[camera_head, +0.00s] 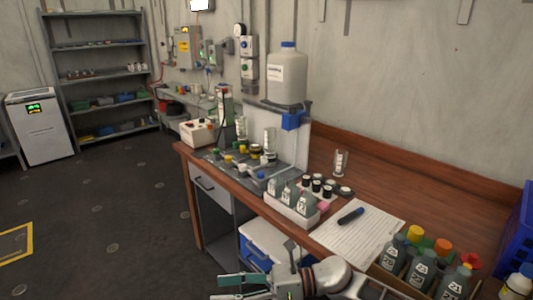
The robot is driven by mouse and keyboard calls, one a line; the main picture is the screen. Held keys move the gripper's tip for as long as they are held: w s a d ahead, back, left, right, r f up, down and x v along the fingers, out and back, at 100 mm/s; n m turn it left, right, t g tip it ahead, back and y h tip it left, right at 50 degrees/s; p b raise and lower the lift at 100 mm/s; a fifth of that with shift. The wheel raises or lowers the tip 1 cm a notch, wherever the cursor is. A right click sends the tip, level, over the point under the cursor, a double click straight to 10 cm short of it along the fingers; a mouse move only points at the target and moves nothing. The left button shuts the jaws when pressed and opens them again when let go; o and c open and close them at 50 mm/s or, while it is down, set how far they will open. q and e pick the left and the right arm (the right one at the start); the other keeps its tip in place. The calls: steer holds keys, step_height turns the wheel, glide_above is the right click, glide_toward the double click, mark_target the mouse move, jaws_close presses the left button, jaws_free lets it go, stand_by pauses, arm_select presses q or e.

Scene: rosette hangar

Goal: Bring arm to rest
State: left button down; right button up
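My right gripper (229,288) shows at the bottom edge, its arm coming in from the right. Its two fingers point left and stand apart, with nothing seen between them. It is in front of the wooden bench (345,160), near a blue and white cool box (262,249) under the bench; I cannot tell whether they touch. The lower finger is partly cut off by the picture edge. My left gripper is not in view.
On the bench are a white rack of bottles (290,210), a written sheet (365,231) with a dark pen (350,216), and a box of capped bottles (419,270) close to my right arm. A blue crate (515,240) stands far right. Open floor (110,225) lies left.

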steer(key=w+d+f+m+t+h, duration=0.15)
steer(key=d+m+t, duration=0.3)
steer(key=m, duration=0.55)
steer(key=d+f+m+t+h, duration=0.25)
steer(key=m+t, duration=0.35)
steer(key=m, duration=0.3)
steer(key=w+d+f+m+t+h, duration=0.15)
steer(key=d+m+t, duration=0.3)
steer(key=m, duration=0.55)
steer(key=s+d+f+m+g+h, duration=0.3)
steer(key=s+d+f+m+h, duration=0.5)
steer(key=s+d+f+m, duration=0.8)
step_height(320, 180, down, 3)
steer(key=shift+d+r+h, duration=0.1)
steer(key=shift+d+h, duration=0.25)
steer(key=shift+d, duration=0.55)
steer(key=shift+s, duration=0.1)
